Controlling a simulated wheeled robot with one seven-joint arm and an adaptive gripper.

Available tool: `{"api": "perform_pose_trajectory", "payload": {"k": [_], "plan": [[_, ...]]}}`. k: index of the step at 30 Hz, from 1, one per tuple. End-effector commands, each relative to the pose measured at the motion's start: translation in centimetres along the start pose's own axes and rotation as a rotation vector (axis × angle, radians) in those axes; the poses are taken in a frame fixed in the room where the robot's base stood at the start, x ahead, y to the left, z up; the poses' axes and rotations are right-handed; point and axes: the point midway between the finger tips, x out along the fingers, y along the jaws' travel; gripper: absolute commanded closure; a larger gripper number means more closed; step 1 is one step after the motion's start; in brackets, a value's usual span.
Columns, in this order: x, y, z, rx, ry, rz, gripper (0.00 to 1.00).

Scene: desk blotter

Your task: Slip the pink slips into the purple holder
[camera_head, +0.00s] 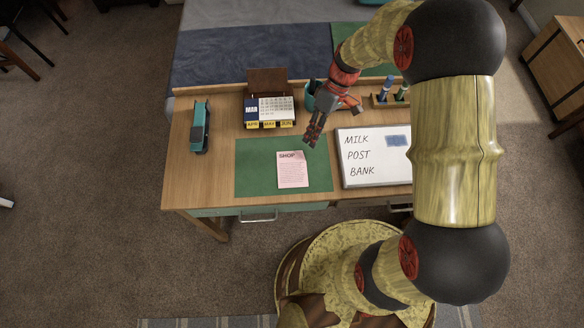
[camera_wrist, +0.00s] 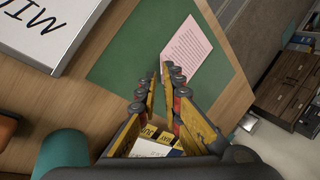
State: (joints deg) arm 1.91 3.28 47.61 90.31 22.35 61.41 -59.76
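A pink slip (camera_head: 292,172) headed SHOP lies flat on the green blotter (camera_head: 253,172), right of the blotter's middle. It also shows in the wrist view (camera_wrist: 187,53), beyond my fingertips. Only one pink slip shows. My gripper (camera_head: 311,142) hangs over the desk near the blotter's upper right corner, above and right of the slip in the picture. I see no holder that is clearly purple in either view; my arm hides the desk's right end.
A whiteboard (camera_head: 362,174) reading MILK, POST, BANK lies right of the blotter. A calendar (camera_head: 274,109), a teal cup (camera_head: 310,96) and a pen stand (camera_head: 378,102) stand along the back. A teal stapler (camera_head: 200,127) is at left.

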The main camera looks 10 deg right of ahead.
Motion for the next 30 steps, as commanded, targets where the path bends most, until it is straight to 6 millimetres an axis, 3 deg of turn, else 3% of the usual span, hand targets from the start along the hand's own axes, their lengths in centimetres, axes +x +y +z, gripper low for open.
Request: {"api": "perform_pose_trajectory", "payload": {"k": [15,22,30], "plan": [[5.9,-0.1,-0.2,0.001,-0.001,0.001,0.93],[6.0,-0.2,-0.2,0.001,0.000,0.003,0.93],[5.9,-0.2,-0.2,0.002,0.000,0.002,1.00]]}}
